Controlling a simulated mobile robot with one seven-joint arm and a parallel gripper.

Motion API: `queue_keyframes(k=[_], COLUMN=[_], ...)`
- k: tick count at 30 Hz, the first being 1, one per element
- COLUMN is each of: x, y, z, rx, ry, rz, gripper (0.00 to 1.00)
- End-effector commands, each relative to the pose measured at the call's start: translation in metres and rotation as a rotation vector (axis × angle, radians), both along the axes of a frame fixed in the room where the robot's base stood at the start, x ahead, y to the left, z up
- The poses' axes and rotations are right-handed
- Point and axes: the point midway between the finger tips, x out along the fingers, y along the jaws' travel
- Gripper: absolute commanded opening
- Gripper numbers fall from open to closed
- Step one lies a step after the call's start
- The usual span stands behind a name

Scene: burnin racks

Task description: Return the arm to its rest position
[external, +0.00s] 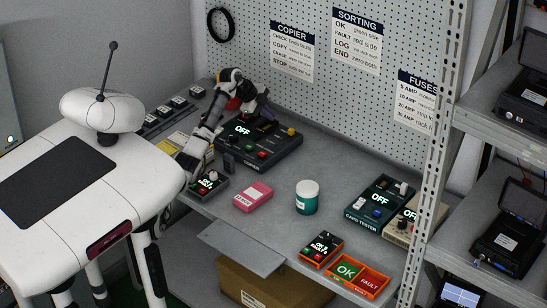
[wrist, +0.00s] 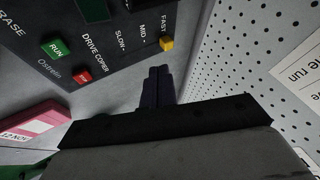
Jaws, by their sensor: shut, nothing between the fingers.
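My gripper (external: 266,112) is at the back of the bench, over the far side of the black drive copier (external: 282,150). My arm bends up and over from the left. In the wrist view my gripper's dark fingers (wrist: 157,84) are together with nothing between them. They point toward the edge of the drive copier (wrist: 120,50), near its yellow speed knob (wrist: 166,43). I cannot tell from these views whether the fingers touch anything. The copier's display reads OFF in the external view.
The pegboard (wrist: 245,60) stands close on the gripper's right in the wrist view. A pink box (external: 252,197), a teal jar (external: 307,197), a card tester (external: 381,203) and an orange OK/FAULT tray (external: 371,292) stand on the bench. Open bench lies around the jar.

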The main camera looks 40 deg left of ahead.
Motion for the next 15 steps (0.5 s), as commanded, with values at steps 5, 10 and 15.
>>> queue_keyframes(k=[5, 10, 15], x=[-0.005, -0.0052, -0.0046], y=[0.0043, 0.0042, 0.0047], z=[0.0079, 0.0076, 0.008], rx=[0.0, 0.0, -0.001], ry=[0.0, 0.0, -0.005], rz=[0.001, 0.001, 0.007], gripper=[0.0, 0.0, 0.0])
